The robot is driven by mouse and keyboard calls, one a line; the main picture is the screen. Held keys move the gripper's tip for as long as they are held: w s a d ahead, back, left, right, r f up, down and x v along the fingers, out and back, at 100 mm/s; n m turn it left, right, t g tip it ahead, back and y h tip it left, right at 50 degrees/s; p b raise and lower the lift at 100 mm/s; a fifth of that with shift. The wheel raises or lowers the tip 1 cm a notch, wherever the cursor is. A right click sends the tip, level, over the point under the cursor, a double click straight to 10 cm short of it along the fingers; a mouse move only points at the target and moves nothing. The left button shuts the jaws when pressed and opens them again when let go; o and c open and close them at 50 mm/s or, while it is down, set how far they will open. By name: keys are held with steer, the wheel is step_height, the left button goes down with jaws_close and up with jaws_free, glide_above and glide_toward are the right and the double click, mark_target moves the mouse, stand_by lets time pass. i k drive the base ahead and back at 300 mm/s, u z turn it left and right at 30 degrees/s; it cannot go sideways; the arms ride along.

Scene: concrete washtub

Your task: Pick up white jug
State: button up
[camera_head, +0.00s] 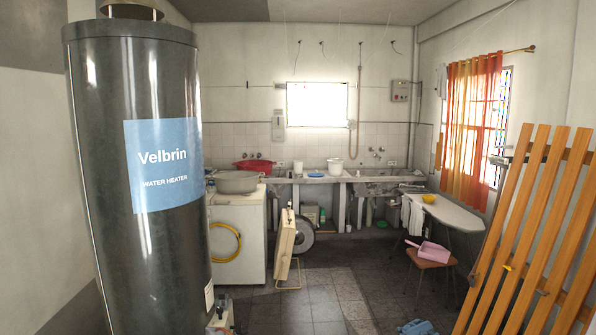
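A small white vessel (335,167) stands upright on the long concrete washtub counter (348,179) at the back wall, below and right of the bright window. It may be the white jug, but it is too small here to make out a handle or spout. A smaller white item (298,167) stands to its left, and its kind is unclear. My gripper is not in view.
A tall Velbrin water heater (160,260) fills the left foreground. A white washing machine (240,240) and a folded cream item (285,245) stand behind it. Wooden slats (530,220), an ironing board (445,214) and a stool (432,256) occupy the right. The middle floor (320,300) is mostly clear.

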mark_target(297, 164)
steer(key=z, duration=0.45)
steer(key=i, duration=8.85)
steer(key=z, duration=0.7)
steer(key=i, duration=0.55)
steer(key=u, duration=2.65)
